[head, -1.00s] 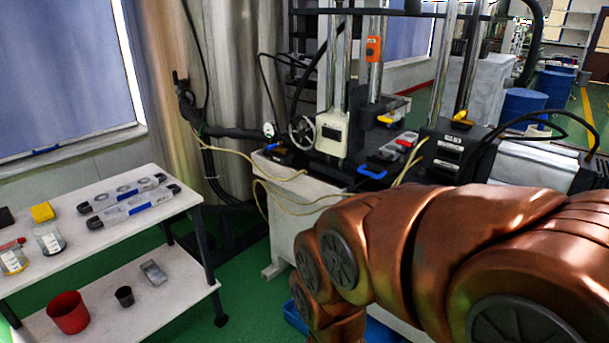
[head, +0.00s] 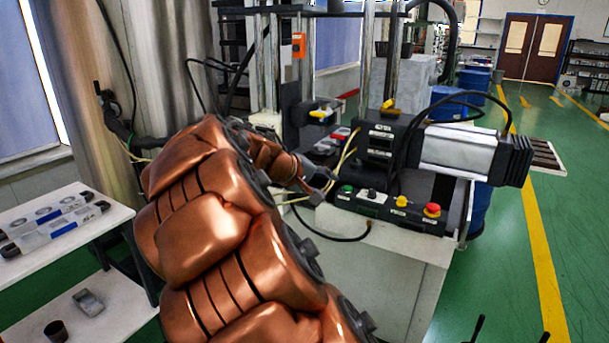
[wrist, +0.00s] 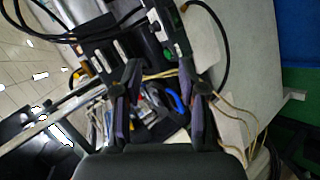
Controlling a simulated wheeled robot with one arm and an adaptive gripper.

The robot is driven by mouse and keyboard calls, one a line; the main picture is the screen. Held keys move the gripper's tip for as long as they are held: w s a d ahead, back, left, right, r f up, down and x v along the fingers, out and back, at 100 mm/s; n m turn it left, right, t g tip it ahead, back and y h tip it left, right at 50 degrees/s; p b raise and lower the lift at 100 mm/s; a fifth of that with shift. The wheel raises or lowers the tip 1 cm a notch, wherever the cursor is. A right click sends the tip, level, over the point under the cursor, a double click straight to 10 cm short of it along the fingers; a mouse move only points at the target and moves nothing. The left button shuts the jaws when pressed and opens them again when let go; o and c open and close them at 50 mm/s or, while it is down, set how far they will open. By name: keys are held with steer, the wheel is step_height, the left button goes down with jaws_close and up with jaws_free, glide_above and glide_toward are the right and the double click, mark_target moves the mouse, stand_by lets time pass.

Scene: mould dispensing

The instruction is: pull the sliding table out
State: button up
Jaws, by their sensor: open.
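The sliding table (head: 328,147) of the machine is partly visible in the head view, with dark and grey parts and a red piece on it. Its front is hidden by my arm. In the wrist view a blue curved handle (wrist: 175,100) shows between my fingers, beside the dark table (wrist: 158,128). My gripper (wrist: 165,85) is open, with one finger on each side of the view. Whether a finger touches the handle I cannot tell. In the head view my gripper (head: 318,185) is small, at the machine's front left of the button panel.
A button panel (head: 388,205) with a red knob stands right of my gripper. Yellow cables (wrist: 235,125) run close to the right finger. A white shelf table (head: 100,222) with mould parts stands at the left. Green floor is open at the right.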

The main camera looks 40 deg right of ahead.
steer(key=w+d+f+n+t+h+b, duration=0.1)
steer(key=w+d+f+n+t, duration=0.15)
steer(key=w, duration=0.45)
steer(key=w+d+f+n+t+h+b, duration=0.1)
steer(key=w+d+f+n+h, duration=0.2)
steer(key=w, duration=0.5)
steer(key=w+d+f+n+t+b, duration=0.1)
steer(key=w+d+f+t, duration=0.15)
steer(key=w+d, duration=0.35)
steer(key=shift+g, duration=0.4)
steer(key=shift+w+d+f, duration=0.4)
steer(key=shift+w+d, duration=0.2)
steer(key=shift+d, duration=0.4)
steer(key=shift+w+d+f, duration=0.35)
steer(key=shift+w+d, duration=0.25)
steer(key=shift+d, duration=0.4)
steer(key=shift+w+d+f, duration=0.4)
steer(key=shift+w+d, duration=0.2)
steer(key=shift+d, duration=0.4)
jaws_close()
